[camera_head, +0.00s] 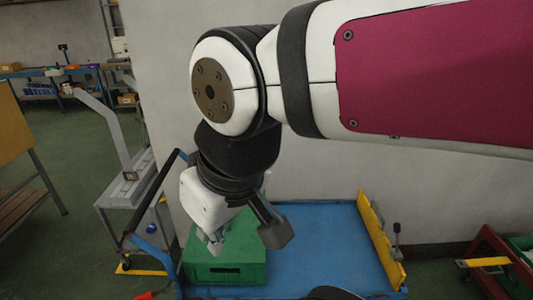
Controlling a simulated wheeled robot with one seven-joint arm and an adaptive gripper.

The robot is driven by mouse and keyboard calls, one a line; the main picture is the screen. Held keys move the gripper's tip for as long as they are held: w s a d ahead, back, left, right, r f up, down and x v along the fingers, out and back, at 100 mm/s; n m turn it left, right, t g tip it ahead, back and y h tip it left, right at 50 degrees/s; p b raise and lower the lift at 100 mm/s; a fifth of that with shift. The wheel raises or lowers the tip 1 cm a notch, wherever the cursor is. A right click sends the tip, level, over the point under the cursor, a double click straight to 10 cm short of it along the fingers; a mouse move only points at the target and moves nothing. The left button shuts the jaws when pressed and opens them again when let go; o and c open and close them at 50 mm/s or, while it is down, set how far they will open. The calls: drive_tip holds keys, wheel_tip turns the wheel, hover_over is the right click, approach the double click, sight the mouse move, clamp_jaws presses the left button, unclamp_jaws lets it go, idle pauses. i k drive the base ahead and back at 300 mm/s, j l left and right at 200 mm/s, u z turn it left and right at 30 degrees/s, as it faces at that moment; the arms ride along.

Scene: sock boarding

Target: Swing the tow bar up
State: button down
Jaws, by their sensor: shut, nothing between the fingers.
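A blue flat cart (330,235) stands below my arm, with a dark push handle (155,200) on blue posts at its left end. A yellow upright plate (380,240) with a small dark lever (396,240) stands along its right end. I cannot pick out the tow bar for certain. My gripper (216,246) points down in front of the green crate (225,262) on the cart's left part. It is shut and empty. Whether it touches the crate cannot be told. My arm hides part of the handle and cart.
A grey box (125,205) with a slanted grey bar (105,125) stands left of the cart. A yellow piece (140,269) lies low by the handle. A red-framed rack (495,262) stands at right. A pale wall closes the back; green floor (50,245) is open at left.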

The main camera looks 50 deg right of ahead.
sight(480, 262)
drive_tip(key=k+z, duration=0.1)
drive_tip(key=z, duration=3.05)
